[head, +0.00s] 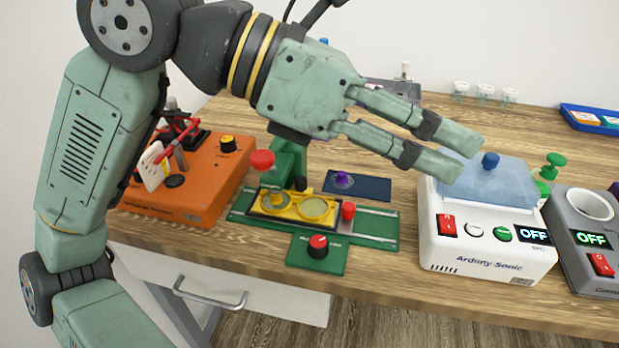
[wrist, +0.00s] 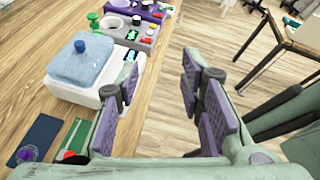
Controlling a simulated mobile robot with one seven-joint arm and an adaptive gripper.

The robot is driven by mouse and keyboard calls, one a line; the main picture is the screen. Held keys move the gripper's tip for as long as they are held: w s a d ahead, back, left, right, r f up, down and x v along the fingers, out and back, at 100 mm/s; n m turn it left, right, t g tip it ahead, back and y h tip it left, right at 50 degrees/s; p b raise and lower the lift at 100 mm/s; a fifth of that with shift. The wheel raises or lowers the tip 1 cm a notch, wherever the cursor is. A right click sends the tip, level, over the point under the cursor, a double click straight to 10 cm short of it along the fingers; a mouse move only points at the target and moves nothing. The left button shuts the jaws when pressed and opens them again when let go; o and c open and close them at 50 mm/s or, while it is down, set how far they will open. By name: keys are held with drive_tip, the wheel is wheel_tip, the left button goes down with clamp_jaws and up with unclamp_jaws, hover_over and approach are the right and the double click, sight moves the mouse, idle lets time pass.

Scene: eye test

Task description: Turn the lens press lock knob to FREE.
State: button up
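The lens press is a green fixture (head: 375,228) on the wooden bench, with a yellow slide (head: 291,212) carrying two round lens seats. A red knob (head: 348,210) stands at the slide's right end and a red ball (head: 262,160) sits at the upper left.
The white cleaner (head: 485,240) with a translucent blue lid stands right of the press, a grey machine (head: 590,245) beyond it. An orange machine (head: 190,180) stands left. A dark blue mat (head: 375,187) with a purple-knobbed item lies behind the press. The bench front is clear before the knob.

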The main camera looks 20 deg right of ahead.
drive_tip(key=w+f+n+t+y, duration=0.25)
drive_tip(key=w+f+y, duration=0.4)
drive_tip(key=f, duration=0.35)
drive_tip(key=t+y, duration=0.3)
drive_tip(key=y, duration=0.3)
approach(317, 241)
drive_tip(key=shift+n, duration=0.25)
wheel_tip(317, 241, down, 9)
drive_tip(key=shift+a+p, duration=0.15)
drive_tip(key=shift+p, duration=1)
drive_tip(key=shift+c, duration=0.4)
clamp_jaws()
